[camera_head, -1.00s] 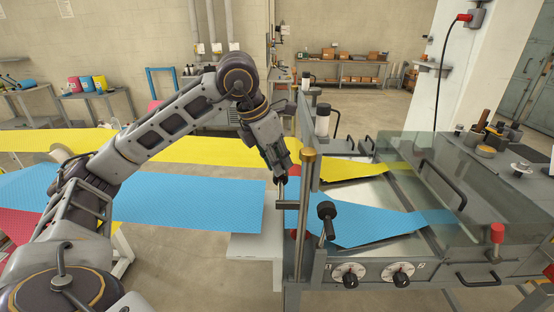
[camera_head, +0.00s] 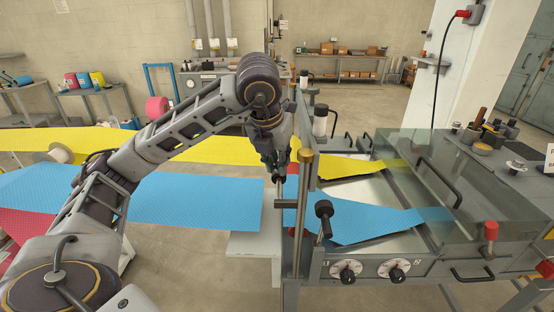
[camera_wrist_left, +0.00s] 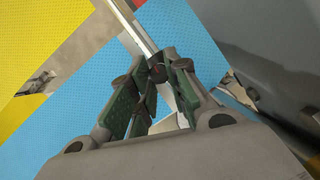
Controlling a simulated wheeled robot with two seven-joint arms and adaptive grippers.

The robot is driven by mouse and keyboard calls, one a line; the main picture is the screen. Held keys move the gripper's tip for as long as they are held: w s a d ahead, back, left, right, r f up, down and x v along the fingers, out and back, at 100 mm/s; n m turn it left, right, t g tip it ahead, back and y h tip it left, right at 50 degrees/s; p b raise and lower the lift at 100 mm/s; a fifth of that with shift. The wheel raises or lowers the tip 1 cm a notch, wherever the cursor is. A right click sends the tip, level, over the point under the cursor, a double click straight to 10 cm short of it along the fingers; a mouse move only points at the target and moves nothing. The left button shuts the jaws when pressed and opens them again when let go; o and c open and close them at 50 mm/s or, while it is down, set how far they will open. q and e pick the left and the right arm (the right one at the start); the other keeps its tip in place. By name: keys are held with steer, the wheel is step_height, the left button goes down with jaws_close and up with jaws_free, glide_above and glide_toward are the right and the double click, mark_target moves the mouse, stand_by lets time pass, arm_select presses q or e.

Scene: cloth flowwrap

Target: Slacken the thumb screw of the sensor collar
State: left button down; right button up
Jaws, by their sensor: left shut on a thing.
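My left gripper (camera_head: 279,176) is at the upright metal rod (camera_head: 279,194) beside the machine's near post, pointing down. In the left wrist view its green fingers (camera_wrist_left: 158,82) are closed around a small dark knob, the thumb screw of the sensor collar (camera_wrist_left: 157,70), on the bright rod (camera_wrist_left: 138,32). In the head view the fingers and wrist hide most of the collar and screw. A dark grey block (camera_head: 286,204) sits lower on the rod. My right gripper is not in view.
The blue web (camera_head: 190,200) and yellow web (camera_head: 205,150) run in from the left. A brass-topped post (camera_head: 304,190) and a black knob (camera_head: 323,209) stand close on the right. Two dials (camera_head: 372,270) and a clear-covered machine (camera_head: 440,190) lie further right.

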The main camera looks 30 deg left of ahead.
arm_select(q)
steer(key=shift+n, duration=0.3)
steer(key=c, duration=1.3)
jaws_free()
steer(key=shift+c, duration=0.2)
steer(key=v, duration=1.1)
steer(key=shift+r, duration=0.4)
steer(key=shift+s+d+r, duration=0.1)
steer(key=shift+d+r, duration=0.1)
stand_by(0.8)
